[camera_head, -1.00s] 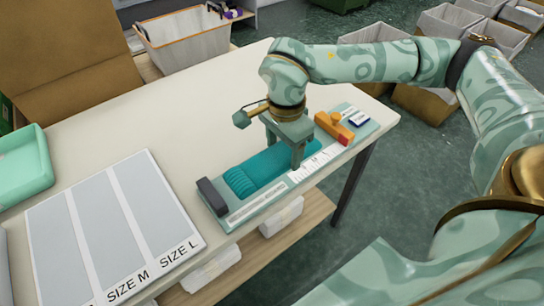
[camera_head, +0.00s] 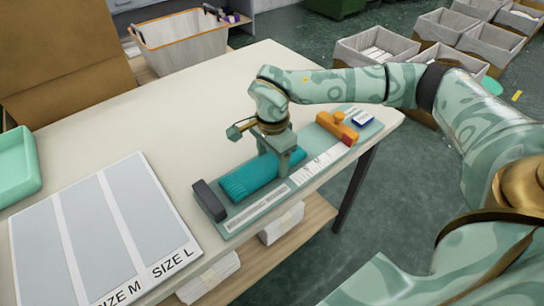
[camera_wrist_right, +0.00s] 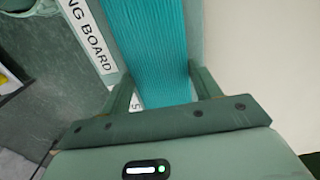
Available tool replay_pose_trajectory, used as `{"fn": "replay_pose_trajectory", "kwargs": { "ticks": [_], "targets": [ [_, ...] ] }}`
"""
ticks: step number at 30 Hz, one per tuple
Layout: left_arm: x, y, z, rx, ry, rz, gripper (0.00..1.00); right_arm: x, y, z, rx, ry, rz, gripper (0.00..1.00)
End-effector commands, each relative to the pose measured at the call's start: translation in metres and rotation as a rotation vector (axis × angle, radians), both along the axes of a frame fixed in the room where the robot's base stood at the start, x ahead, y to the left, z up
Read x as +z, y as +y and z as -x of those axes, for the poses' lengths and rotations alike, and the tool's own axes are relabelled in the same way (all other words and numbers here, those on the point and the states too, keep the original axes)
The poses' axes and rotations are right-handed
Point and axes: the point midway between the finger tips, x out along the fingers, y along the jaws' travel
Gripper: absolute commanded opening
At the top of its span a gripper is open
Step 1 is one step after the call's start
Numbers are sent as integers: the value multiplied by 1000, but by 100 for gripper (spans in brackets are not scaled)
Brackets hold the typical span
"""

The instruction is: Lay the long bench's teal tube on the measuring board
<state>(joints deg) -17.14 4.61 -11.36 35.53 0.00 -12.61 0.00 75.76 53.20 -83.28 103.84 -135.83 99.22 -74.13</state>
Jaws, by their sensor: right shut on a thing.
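The teal tube (camera_head: 248,177) is a ribbed knitted piece lying along the measuring board (camera_head: 226,222), its left end close to the dark block at the board's end. My right gripper (camera_head: 284,163) is low over the board, its fingers closed around the tube's right part. In the right wrist view the tube (camera_wrist_right: 152,45) runs between the two fingers (camera_wrist_right: 153,95), beside the board's printed label strip (camera_wrist_right: 88,38). The tube appears to lie flat along the board; whether it touches it everywhere is hidden. My left gripper is not in view.
The dark end block (camera_head: 209,200) and an orange slider (camera_head: 338,127) stand on the board, with a small blue-white item (camera_head: 362,118) beyond. A size mat (camera_head: 85,225) and a mint tray (camera_head: 15,168) lie to the left. The white bench top (camera_head: 150,115) behind the board is clear.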

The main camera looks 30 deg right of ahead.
Motion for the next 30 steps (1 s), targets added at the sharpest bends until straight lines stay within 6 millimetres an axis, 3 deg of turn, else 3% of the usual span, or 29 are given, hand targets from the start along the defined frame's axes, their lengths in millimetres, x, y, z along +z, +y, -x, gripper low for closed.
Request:
{"fn": "replay_pose_trajectory", "kwargs": {
  "ticks": [2,3,4,5,13,16,30],
  "targets": [
    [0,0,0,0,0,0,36,-3,0,0,0,1,0,41],
    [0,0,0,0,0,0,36,-3,0,0,0,1,0,74],
    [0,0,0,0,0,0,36,-2,0,0,0,1,0,82],
    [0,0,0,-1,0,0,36,-2,0,0,0,1,0,84],
    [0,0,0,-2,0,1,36,-1,0,0,0,1,0,84],
    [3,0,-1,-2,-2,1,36,8,0,0,-1,-1,1,84],
    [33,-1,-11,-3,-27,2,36,108,0,0,-1,-3,1,84]
  ]
}}
